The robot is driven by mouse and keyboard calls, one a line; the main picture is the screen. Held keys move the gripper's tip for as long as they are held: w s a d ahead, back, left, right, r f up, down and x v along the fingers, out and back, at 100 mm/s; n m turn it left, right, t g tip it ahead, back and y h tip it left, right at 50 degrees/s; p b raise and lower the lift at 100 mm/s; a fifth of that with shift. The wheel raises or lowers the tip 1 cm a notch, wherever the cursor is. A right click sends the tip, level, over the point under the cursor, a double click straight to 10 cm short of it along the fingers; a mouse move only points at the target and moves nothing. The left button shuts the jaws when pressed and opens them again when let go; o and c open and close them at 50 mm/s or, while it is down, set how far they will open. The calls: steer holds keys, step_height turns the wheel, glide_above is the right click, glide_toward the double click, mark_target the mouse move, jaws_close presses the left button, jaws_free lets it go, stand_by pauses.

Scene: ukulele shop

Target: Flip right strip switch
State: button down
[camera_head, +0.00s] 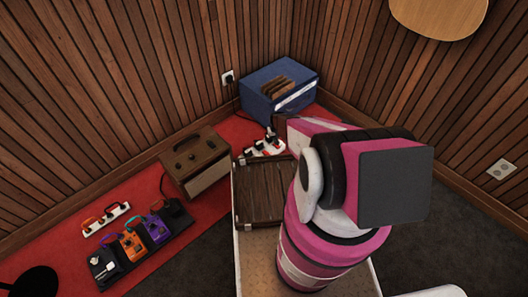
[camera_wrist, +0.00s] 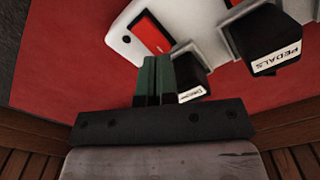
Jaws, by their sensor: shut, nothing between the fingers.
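The right power strip (camera_head: 264,149) is white and lies on the red carpet near the wall corner. It fills the top of the wrist view (camera_wrist: 118,38). Its red rocker switch (camera_wrist: 150,33) sits near one end of the strip, beside black plugs. My gripper (camera_wrist: 156,58) is shut and empty, its two green fingers side by side. The fingertips are just below the red switch in the wrist view. I cannot tell whether they touch it or which way the rocker is tilted. In the head view my arm hides much of the area around the gripper.
One plug (camera_wrist: 275,45) is labelled PEDALS; another plug (camera_wrist: 188,72) stands close to my fingers. A blue case (camera_head: 278,88) is behind the strip and a brown amplifier (camera_head: 197,160) to its left. The left strip (camera_head: 106,219) lies beside a pedalboard (camera_head: 135,255).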

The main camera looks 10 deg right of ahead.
steer(key=shift+f, duration=1.3)
stand_by(1.4)
steer(key=shift+r, duration=3.5)
steer(key=s+r, duration=0.7)
steer(key=r, duration=0.7)
steer(key=s+r, duration=0.7)
steer(key=r, duration=0.6)
steer(key=s+r+m, duration=0.1)
steer(key=s+r, duration=0.6)
steer(key=r, duration=0.7)
steer(key=shift+s+r, duration=0.15)
steer(key=shift+r, duration=0.15)
